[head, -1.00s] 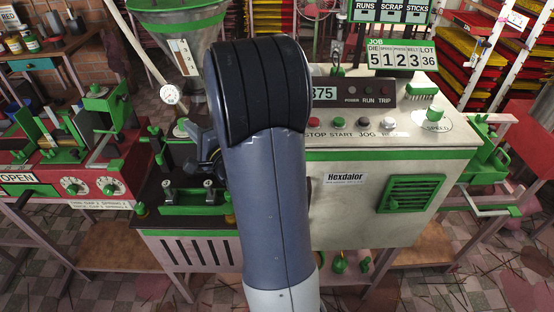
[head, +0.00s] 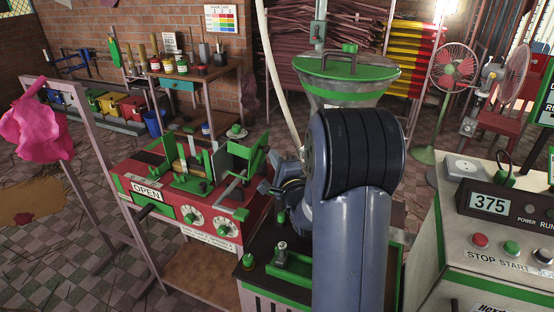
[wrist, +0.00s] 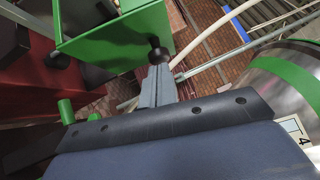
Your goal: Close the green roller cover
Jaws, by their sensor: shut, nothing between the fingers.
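A red machine (head: 180,205) with an OPEN sign stands left of my arm in the head view. A green cover (head: 250,155) stands raised at its right end; I take it for the roller cover. It shows large at the upper left of the wrist view (wrist: 115,38), with a black ball knob (wrist: 158,53) near its lower right corner. My gripper (wrist: 160,70) is shut and empty, its fingertips close to the knob; I cannot tell whether they touch. In the head view the gripper is mostly hidden beside the machine's right end.
A steel hopper with a green lid (head: 347,72) stands behind my arm, and its curved side (wrist: 290,85) is at the right of the wrist view. A control box (head: 495,225) stands at right. A pink-draped post (head: 75,150) stands left of the red machine.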

